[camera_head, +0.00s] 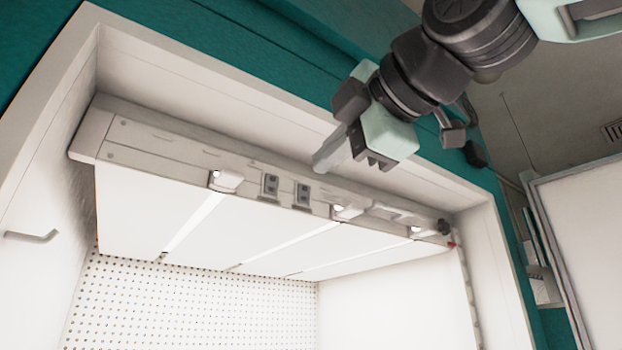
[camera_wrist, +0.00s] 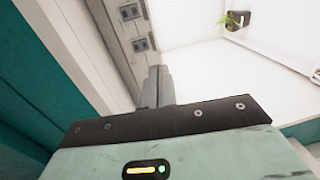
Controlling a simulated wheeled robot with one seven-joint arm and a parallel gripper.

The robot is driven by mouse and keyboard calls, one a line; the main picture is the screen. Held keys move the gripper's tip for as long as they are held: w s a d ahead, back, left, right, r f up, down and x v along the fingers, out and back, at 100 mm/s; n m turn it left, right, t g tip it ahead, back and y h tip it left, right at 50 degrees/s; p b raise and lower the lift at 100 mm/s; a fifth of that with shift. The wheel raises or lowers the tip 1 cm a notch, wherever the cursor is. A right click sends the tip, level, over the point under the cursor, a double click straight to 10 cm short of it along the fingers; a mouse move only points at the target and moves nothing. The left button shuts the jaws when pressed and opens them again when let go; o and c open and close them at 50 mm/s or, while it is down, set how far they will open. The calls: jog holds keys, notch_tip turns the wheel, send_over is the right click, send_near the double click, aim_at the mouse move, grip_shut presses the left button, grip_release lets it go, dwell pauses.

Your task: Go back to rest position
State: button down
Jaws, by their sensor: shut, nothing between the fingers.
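My gripper (camera_head: 330,166) is raised at the top right of the head view, in front of the upper frame of an open growth chamber (camera_head: 200,87). Its fingers are together and empty, pointing down and left toward the rail (camera_head: 190,155) under the chamber's top. In the head view I cannot tell whether they touch the rail. In the wrist view the shut fingers (camera_wrist: 158,85) show beside the same rail (camera_wrist: 120,40), with its small grey sockets to their upper left.
White light panels (camera_head: 280,240) hang below the rail, above a perforated back wall (camera_head: 190,305). A handle (camera_head: 32,237) sticks out on the left wall. A white panel (camera_head: 585,235) stands at the right. The wrist view shows a small potted plant (camera_wrist: 236,20) inside the chamber.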

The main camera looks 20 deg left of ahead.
jog(key=shift+s+d, duration=0.4)
jog(key=shift+d, duration=0.05)
dwell(0.4)
jog(key=w+d+f+m+g+h+b, duration=0.1)
jog(key=w+f+m+g+h, duration=0.3)
jog(key=f, duration=1.3)
jog(key=s+d+f+m+g+h+b, duration=0.15)
jog(key=f+m, duration=0.35)
jog(key=f, duration=1.2)
jog(key=s+d+f+m+g+h, duration=0.1)
jog(key=s+d+f+m+h, duration=0.1)
jog(key=d+f, duration=0.4)
jog(key=s+d+f+m+g+h, duration=0.2)
jog(key=s+d+f+m, duration=0.3)
jog(key=f, duration=0.7)
jog(key=s+d+f+m+g+h, duration=0.2)
jog(key=s+d+f+m, duration=0.2)
jog(key=f, duration=0.6)
jog(key=s+d, duration=0.1)
jog(key=d, duration=0.1)
jog(key=shift+s+d, duration=0.25)
jog(key=shift+d, duration=0.15)
jog(key=shift+h, duration=0.25)
